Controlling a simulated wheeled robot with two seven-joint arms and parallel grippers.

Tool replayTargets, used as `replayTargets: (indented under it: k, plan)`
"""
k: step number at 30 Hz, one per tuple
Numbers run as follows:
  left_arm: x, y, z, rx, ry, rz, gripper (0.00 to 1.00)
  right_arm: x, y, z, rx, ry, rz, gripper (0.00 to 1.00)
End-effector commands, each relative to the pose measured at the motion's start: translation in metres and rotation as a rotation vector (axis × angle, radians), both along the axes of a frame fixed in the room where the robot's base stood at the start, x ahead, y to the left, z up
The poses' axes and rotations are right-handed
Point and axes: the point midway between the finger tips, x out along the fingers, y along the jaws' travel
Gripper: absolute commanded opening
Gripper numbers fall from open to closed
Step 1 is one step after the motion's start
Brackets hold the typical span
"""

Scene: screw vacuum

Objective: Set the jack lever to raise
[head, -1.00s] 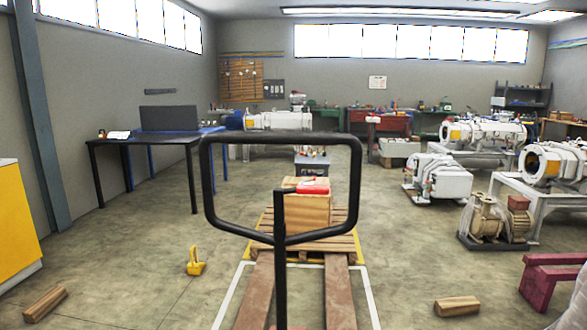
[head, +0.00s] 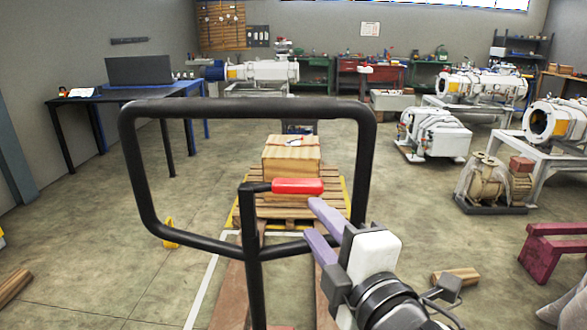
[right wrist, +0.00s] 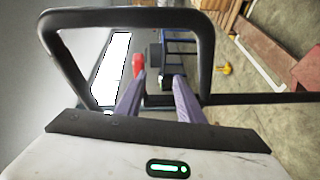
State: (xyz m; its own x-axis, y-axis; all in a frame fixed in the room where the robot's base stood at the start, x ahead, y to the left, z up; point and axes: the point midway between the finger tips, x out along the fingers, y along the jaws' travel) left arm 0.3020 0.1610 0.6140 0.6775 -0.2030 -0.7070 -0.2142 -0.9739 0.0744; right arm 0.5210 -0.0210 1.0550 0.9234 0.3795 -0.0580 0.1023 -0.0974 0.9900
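The jack lever has a red grip (head: 298,187); it sticks out to the right from the black upright post (head: 252,250) of the jack handle. The lever lies about level in the head view. The grip also shows in the right wrist view (right wrist: 138,64), near the tip of the left finger. My right gripper (head: 313,219) has purple fingers, spread with a gap between them, just below and right of the red grip. In the right wrist view the gripper (right wrist: 158,82) is empty; whether a finger touches the grip I cannot tell. My left gripper is not in view.
The black handle loop (head: 250,108) frames the lever. Beyond it a wooden box (head: 291,160) stands on a pallet (head: 285,208). A dark table (head: 130,92) is at left, pumps at right. A maroon stand (head: 550,250) and a wood block (head: 455,277) are at lower right.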

Motion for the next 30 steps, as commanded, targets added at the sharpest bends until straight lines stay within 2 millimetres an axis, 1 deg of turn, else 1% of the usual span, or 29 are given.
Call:
replayTargets:
  k: [1, 3, 6, 8, 11, 18, 21, 26, 30]
  plan:
    - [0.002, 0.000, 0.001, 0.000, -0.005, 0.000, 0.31, -0.002, 0.003, 0.015, -0.037, -0.043, 0.005, 0.34]
    - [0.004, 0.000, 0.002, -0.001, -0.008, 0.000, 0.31, -0.004, 0.004, 0.026, -0.074, -0.077, 0.007, 0.34]
    - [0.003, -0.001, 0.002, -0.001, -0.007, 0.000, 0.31, -0.002, 0.006, 0.033, -0.099, -0.099, 0.006, 0.34]
    - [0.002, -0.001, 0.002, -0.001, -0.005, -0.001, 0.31, 0.002, 0.009, 0.034, -0.102, -0.103, 0.007, 0.34]
    - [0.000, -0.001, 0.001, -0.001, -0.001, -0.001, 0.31, 0.016, 0.014, 0.034, -0.102, -0.102, 0.006, 0.34]
    - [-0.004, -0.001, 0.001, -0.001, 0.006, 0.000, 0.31, 0.058, 0.031, 0.035, -0.099, -0.101, 0.005, 0.34]
    - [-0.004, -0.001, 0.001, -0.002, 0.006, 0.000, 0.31, 0.072, 0.037, 0.034, -0.099, -0.101, 0.006, 0.34]
    - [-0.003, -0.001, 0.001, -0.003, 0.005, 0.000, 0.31, 0.086, 0.043, 0.033, -0.099, -0.101, 0.007, 0.34]
    - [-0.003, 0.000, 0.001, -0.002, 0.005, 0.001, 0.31, 0.090, 0.045, 0.033, -0.099, -0.101, 0.007, 0.34]
